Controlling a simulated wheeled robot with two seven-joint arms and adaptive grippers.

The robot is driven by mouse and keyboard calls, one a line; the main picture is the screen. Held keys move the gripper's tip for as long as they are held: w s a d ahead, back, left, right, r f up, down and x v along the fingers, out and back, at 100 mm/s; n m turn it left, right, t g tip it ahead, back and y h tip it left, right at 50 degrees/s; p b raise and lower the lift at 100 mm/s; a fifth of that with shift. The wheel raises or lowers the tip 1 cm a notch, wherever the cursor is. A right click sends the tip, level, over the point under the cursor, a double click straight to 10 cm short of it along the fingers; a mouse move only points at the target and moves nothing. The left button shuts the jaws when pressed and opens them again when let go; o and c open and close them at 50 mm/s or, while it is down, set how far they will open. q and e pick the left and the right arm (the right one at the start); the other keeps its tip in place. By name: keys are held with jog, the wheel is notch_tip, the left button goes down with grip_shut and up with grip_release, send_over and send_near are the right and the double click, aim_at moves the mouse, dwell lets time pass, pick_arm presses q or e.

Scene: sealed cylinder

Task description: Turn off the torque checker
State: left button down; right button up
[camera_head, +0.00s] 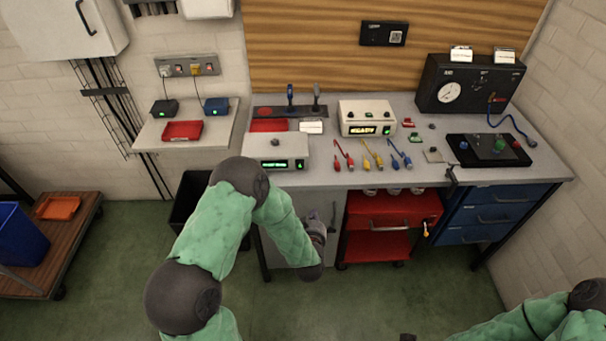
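Two pale instrument boxes stand on the workbench, and I cannot tell for sure which is the torque checker. The rear box (367,117) has a lit yellow display that seems to read "READY" and a small green light. The front box (276,151) has a dark knob on top and a lit green display. My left gripper (317,229) is below the bench's front edge, apart from both boxes; its fingers are too small and blurred to tell open from shut. My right arm (540,318) enters at the lower right; its gripper does not show clearly.
Red, yellow and blue leads (371,157) lie near the front edge. A black gauge case (467,84) and a black board (489,150) stand at the right. A side shelf (183,140) holds two small boxes and a red tray. A red cabinet (391,211) is below.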

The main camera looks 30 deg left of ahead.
aim_at(304, 179)
pick_arm(q)
notch_tip(304, 179, up, 6)
jog(key=a+n+t+y, duration=0.1)
jog(key=a+y, duration=0.1)
jog(key=shift+s+a+y+p, duration=0.3)
jog(key=shift+s+a+p, duration=0.1)
jog(key=shift+p, duration=0.05)
jog(key=shift+f, duration=0.1)
jog(key=b+x, duration=0.2)
jog(key=x, duration=1.2)
jog(key=b, duration=0.3)
jog(key=shift+w+a+f+t, duration=0.1)
jog(key=shift+w+f+t, duration=0.2)
jog(key=shift+t, duration=0.1)
jog(key=shift+r, duration=0.2)
jog(key=shift+s, duration=0.1)
jog(key=f+v, duration=0.1)
jog(key=v, duration=1)
jog(key=shift+s+d+r, duration=0.3)
jog(key=shift+d, duration=0.1)
